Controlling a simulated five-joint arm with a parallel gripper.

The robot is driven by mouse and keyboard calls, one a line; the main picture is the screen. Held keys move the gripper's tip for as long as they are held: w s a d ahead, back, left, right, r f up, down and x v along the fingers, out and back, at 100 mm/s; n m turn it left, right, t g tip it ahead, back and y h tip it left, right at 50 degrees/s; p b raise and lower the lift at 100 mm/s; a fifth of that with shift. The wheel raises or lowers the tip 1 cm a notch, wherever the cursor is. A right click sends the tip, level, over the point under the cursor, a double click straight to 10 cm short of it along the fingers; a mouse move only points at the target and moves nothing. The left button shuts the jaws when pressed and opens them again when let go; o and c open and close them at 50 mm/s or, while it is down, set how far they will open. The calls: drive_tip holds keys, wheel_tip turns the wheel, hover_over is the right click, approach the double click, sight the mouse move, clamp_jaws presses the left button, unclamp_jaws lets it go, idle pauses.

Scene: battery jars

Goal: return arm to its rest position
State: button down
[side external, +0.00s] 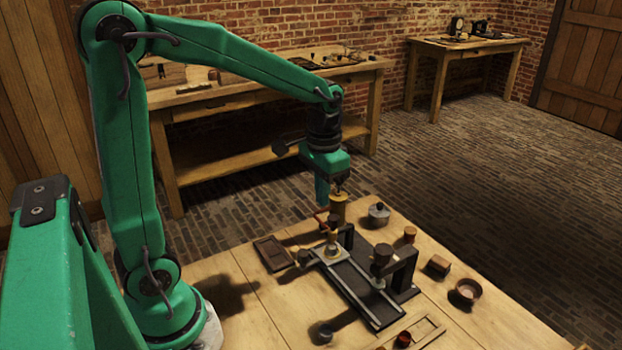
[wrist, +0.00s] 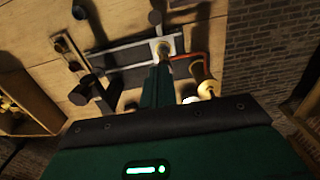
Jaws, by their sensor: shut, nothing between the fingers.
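My gripper (side external: 322,200) hangs at the end of the raised green arm, above the far left part of the wooden work table. Its green fingers point down and are closed together with nothing held. In the wrist view the closed fingers (wrist: 160,72) show as one dark green wedge over the dark apparatus. In the side view a brass-coloured cylinder (side external: 338,209) stands just beside and below the fingertips; it also shows right of the fingers in the wrist view (wrist: 208,90). I cannot tell the exact gap between them.
The dark-framed apparatus (side external: 362,291) stands mid-table. A long wooden bench (side external: 250,92) stands behind the arm.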

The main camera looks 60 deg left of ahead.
drive_tip(key=s+d+r+t, duration=0.3)
drive_tip(key=s+r+t, duration=0.2)
drive_tip(key=s, duration=0.7)
drive_tip(key=shift+s+d+r+t, duration=0.2)
drive_tip(key=shift+r+t, duration=0.1)
drive_tip(key=shift+r, duration=0.4)
